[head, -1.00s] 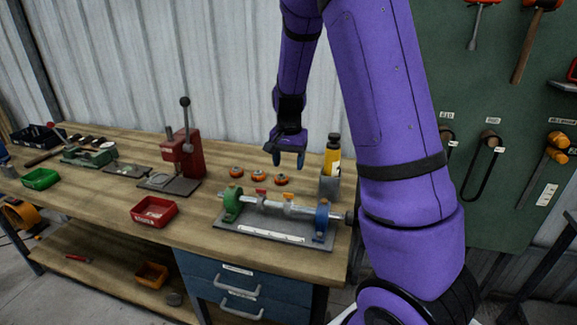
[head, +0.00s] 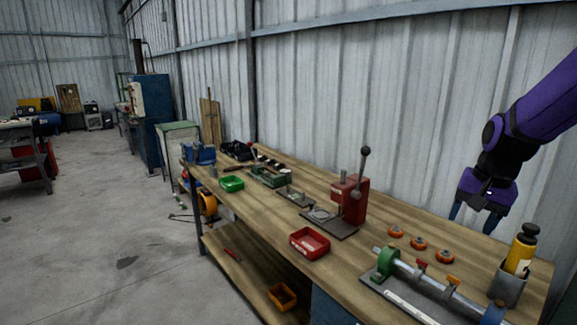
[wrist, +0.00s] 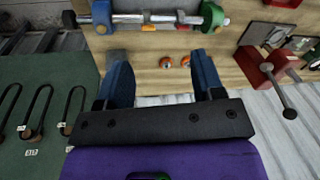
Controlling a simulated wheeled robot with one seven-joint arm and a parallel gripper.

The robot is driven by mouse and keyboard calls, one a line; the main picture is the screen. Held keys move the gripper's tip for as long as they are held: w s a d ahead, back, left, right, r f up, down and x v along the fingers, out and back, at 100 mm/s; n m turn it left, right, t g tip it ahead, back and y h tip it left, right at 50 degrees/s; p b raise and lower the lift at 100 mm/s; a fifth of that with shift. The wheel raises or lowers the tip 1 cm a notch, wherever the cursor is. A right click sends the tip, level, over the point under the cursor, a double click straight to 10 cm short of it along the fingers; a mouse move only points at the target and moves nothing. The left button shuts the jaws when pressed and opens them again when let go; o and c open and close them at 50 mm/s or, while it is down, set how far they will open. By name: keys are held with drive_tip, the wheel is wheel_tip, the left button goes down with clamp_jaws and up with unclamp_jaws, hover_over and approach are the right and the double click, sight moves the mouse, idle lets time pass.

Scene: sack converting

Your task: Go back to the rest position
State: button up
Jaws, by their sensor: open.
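My gripper (head: 474,211) is at the right of the head view, above the back right part of the workbench (head: 285,205), in front of the corrugated wall. Its two blue fingers point down, spread apart, with nothing between them. In the wrist view the gripper (wrist: 160,85) is also open and empty, with the bench beyond its fingers. My purple arm reaches in from the right edge of the head view.
Open floor (head: 110,225) lies left.

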drive_tip(key=s+a+r+n+t, duration=0.1)
drive_tip(key=s+a+r+n, duration=0.1)
drive_tip(key=s, duration=0.4)
drive_tip(key=s+a+r+n+t, duration=0.1)
drive_tip(key=s+a+r+n, duration=0.1)
drive_tip(key=s+r, duration=0.3)
drive_tip(key=s+a+r+n+t, duration=0.1)
drive_tip(key=s+a+r+n, duration=0.2)
drive_tip(key=s, duration=0.6)
drive_tip(key=shift+s+a+r+t+h, duration=0.25)
drive_tip(key=shift+a+t+h, duration=0.05)
drive_tip(key=shift+a+h, duration=0.1)
